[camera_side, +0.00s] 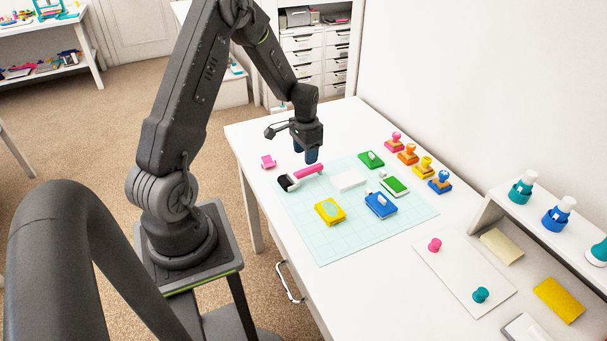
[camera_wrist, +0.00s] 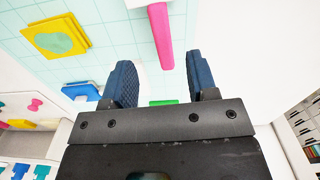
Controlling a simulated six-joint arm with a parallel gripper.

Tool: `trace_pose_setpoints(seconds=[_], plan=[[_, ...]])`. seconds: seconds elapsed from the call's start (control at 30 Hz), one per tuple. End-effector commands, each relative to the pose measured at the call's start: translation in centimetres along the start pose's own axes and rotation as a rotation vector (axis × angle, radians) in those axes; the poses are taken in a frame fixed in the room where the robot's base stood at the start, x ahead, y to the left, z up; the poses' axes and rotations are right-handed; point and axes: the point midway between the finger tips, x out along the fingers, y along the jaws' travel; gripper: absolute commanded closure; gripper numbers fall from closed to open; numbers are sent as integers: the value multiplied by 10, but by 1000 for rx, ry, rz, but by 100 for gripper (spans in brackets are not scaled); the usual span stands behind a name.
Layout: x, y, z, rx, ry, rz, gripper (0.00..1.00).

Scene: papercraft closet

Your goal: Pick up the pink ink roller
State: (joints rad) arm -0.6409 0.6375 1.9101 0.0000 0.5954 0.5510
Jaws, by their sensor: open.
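The pink ink roller lies at the left edge of the pale green grid mat (camera_side: 337,245). In the side view its pink handle (camera_side: 309,172) points to the right and its dark roller head (camera_side: 287,183) is at the left. In the wrist view the handle (camera_wrist: 160,38) comes down from the top edge and its end lies roughly between the lines of my two fingers. My gripper (camera_side: 306,155) points down with blue fingers, above the table just behind the handle. The wrist view shows the gripper (camera_wrist: 159,80) open, with nothing held between the fingers.
A small pink holder (camera_side: 268,162) stands left of the roller. A white block (camera_side: 348,181), yellow pad (camera_side: 330,211), blue pad (camera_side: 381,205) and green pads (camera_side: 371,159) lie nearby. Several stamps (camera_side: 408,154) line the back right. The front-left tabletop is clear.

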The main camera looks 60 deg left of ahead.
Motion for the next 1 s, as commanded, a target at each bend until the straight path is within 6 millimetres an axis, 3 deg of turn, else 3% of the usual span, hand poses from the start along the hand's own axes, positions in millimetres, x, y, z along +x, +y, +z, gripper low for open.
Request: trace_pose_setpoints(seconds=[0.1,0.33,0.6,0.9,1.0], plan=[[16,0,0,0,-1,0,47],[32,0,0,0,0,0,47],[69,-2,0,0,-1,1,47],[75,-2,0,0,2,-2,47],[75,-2,0,0,2,-1,54]])
